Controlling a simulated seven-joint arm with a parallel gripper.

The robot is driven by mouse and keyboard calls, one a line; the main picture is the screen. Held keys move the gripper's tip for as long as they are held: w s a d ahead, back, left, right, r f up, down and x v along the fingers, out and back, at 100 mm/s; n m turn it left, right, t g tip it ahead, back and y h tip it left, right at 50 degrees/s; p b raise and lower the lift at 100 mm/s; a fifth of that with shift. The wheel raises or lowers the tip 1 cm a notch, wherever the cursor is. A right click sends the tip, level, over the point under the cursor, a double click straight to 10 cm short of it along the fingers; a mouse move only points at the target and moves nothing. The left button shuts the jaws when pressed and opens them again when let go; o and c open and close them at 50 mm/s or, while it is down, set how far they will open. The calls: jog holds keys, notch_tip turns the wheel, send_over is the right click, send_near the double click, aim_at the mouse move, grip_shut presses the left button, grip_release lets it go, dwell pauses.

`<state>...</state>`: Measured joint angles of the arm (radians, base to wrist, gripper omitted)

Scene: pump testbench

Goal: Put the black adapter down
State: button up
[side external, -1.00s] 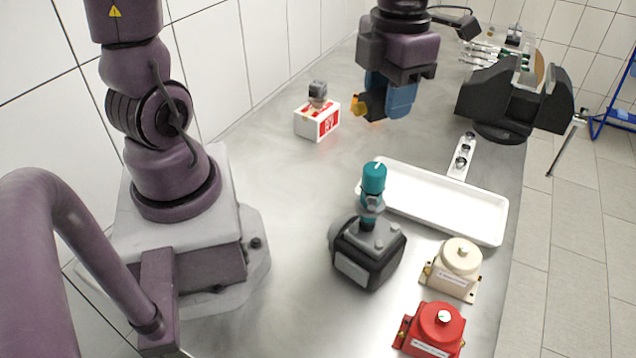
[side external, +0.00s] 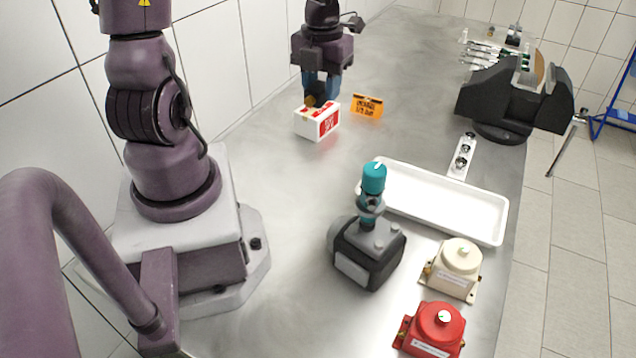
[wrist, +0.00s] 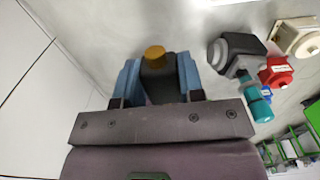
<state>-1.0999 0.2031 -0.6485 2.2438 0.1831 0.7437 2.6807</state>
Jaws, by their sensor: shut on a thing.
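My gripper (side external: 320,92) is at the back left of the bench, pointing down just above or behind the white and red box (side external: 317,121). In the wrist view its blue fingers (wrist: 158,75) are shut on the black adapter (wrist: 158,88), one on each side. The adapter has a round brass-coloured end (wrist: 155,53), which also shows in the side view below the fingers, close to the box top. I cannot tell whether it touches the box. The adapter's black body is mostly hidden by the fingers in the side view.
An orange sign (side external: 367,106) stands right of the box. A teal and black drill-like tool (side external: 370,240), a white tray (side external: 430,202), a cream housing (side external: 455,268) and a red housing (side external: 433,330) are nearer. A black vise (side external: 515,95) stands right. Bench centre is clear.

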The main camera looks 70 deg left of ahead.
aim_at(321, 180)
notch_tip(321, 180, down, 20)
jog(key=shift+f, duration=0.1)
dwell(0.4)
jog(key=o, duration=0.9)
jog(key=shift+f, duration=0.15)
jog(key=shift+o, duration=0.2)
